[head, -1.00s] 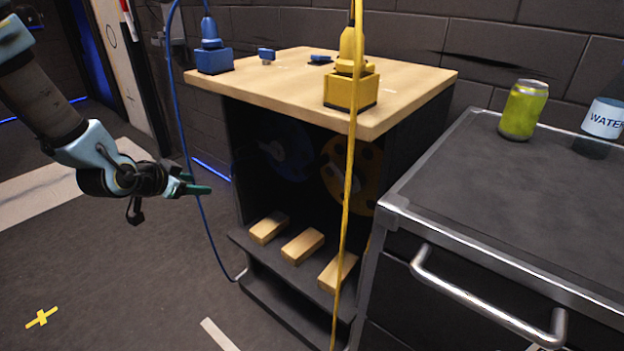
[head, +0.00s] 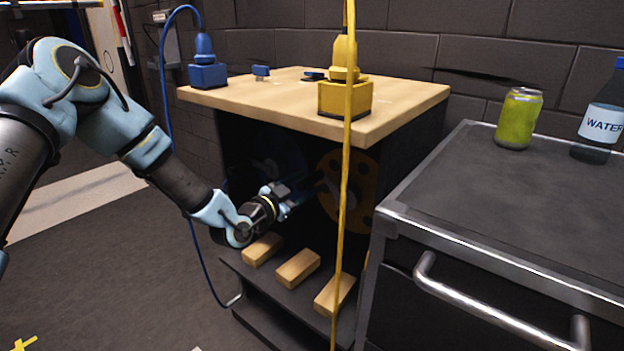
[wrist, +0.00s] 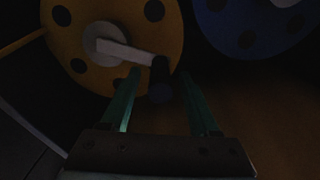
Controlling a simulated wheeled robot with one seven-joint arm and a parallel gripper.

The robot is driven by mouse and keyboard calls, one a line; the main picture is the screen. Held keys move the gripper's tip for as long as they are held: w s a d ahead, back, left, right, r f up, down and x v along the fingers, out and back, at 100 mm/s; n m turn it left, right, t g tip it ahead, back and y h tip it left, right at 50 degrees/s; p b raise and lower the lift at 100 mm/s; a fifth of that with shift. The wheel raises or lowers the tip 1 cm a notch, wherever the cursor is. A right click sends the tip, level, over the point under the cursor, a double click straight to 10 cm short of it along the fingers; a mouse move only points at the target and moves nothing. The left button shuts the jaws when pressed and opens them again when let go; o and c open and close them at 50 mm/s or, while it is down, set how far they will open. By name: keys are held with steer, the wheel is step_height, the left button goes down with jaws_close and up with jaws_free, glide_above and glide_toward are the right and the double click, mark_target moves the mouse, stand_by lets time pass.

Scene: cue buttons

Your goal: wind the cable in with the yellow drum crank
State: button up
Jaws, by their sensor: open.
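The yellow drum (head: 362,188) hangs in the dark opening under the wooden top, partly behind the yellow cable (head: 344,220). In the wrist view the yellow drum (wrist: 72,62) fills the upper left. Its crank has a pale arm (wrist: 128,50) from the hub, with a dark handle (wrist: 160,82) at its end. My gripper (head: 302,196) reaches into the opening, left of the yellow drum. In the wrist view my gripper (wrist: 162,73) is open, with its green fingers on either side of the dark handle as seen. I cannot tell whether they touch it.
The blue drum (wrist: 255,20) is beside the yellow one. Wooden blocks (head: 298,267) sit on the ledge below my gripper. A yellow plug (head: 345,95) and a blue plug (head: 207,75) stand on top. A metal cabinet (head: 470,200) stands at the right.

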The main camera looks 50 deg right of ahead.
mark_target(312, 180)
steer(key=shift+d, duration=1.55)
jaws_close()
